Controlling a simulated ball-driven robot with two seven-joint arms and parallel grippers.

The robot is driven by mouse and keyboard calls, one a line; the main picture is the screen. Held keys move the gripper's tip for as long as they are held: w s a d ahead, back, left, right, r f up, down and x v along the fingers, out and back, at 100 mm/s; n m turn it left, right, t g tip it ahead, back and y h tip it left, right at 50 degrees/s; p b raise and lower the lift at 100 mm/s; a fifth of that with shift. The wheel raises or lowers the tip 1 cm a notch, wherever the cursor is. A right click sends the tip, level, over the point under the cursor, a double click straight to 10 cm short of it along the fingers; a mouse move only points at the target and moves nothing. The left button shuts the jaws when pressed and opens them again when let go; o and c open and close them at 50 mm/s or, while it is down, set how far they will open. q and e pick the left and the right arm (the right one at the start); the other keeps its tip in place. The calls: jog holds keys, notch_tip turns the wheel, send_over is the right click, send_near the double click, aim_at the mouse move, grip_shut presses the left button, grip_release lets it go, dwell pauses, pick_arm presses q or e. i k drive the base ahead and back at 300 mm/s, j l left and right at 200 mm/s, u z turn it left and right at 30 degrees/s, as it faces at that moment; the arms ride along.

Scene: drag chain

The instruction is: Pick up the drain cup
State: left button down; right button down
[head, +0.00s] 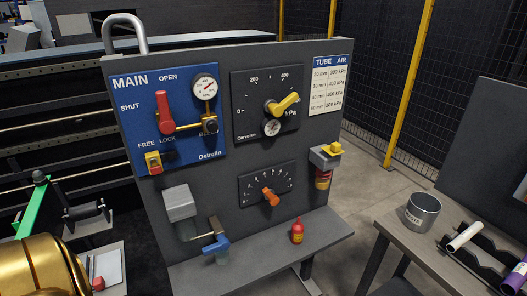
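A grey metal cup (423,212), which looks like the drain cup, stands upright on the side table (405,243) at the right. It has an open top and a small mark on its side that I cannot read. Its inside is only partly visible. Neither of my grippers shows in the head view, so nothing is seen touching the cup.
A panel (220,150) with dials, levers and a shelf stands in the middle. A small red bottle (297,232) is on its shelf. Right of the cup, a white tube (464,237) and a purple tube (516,277) lie on a dark rack. A gold rounded object (40,270) fills the lower left.

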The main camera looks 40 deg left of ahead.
aim_at(222, 258)
jog(key=u, duration=1.65)
